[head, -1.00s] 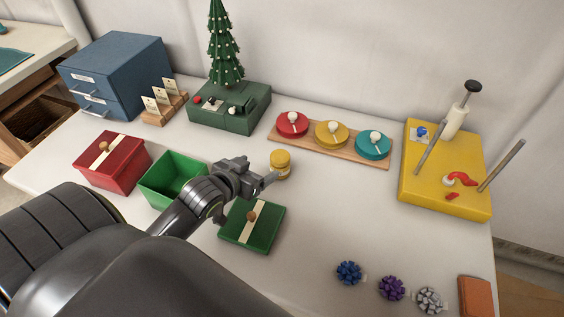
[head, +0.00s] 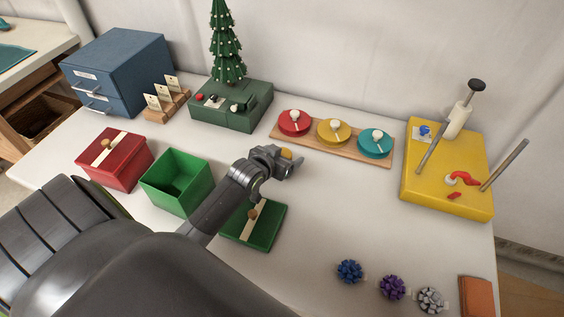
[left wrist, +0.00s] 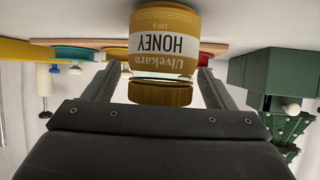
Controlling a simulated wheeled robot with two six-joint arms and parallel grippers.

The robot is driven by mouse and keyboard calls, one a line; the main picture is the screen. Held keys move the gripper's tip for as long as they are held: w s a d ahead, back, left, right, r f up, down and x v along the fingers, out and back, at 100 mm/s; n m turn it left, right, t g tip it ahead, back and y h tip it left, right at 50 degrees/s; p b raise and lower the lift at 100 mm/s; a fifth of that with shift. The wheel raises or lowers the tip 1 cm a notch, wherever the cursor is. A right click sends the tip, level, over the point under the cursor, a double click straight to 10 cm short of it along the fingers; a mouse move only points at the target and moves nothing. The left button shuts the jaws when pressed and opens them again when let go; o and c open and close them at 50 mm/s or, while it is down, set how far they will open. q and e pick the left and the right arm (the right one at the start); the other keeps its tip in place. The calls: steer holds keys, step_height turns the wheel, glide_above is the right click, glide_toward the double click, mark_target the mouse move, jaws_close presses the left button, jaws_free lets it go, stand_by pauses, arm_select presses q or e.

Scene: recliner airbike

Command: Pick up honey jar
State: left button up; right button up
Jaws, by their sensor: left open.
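The honey jar (left wrist: 163,45) shows large and upside down in the left wrist view, with a white label reading HONEY and a brown-gold lid. In the head view only a small yellow part of the jar (head: 287,153) shows behind my left gripper (head: 290,166). My left gripper is open, with one finger on each side of the jar in the left wrist view. A gap shows beside the lid, so the fingers do not look closed on it. The jar stands on the white table. My right gripper is not in view.
A green lid (head: 262,232) with a knob lies just below my left gripper. An open green box (head: 180,200) and a red box (head: 128,168) stand to the left. A wooden board (head: 350,152) with coloured discs lies behind. The table's middle right is clear.

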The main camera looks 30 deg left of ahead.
arm_select(q)
steer(key=shift+w+f, duration=0.2)
steer(key=shift+w, duration=0.2)
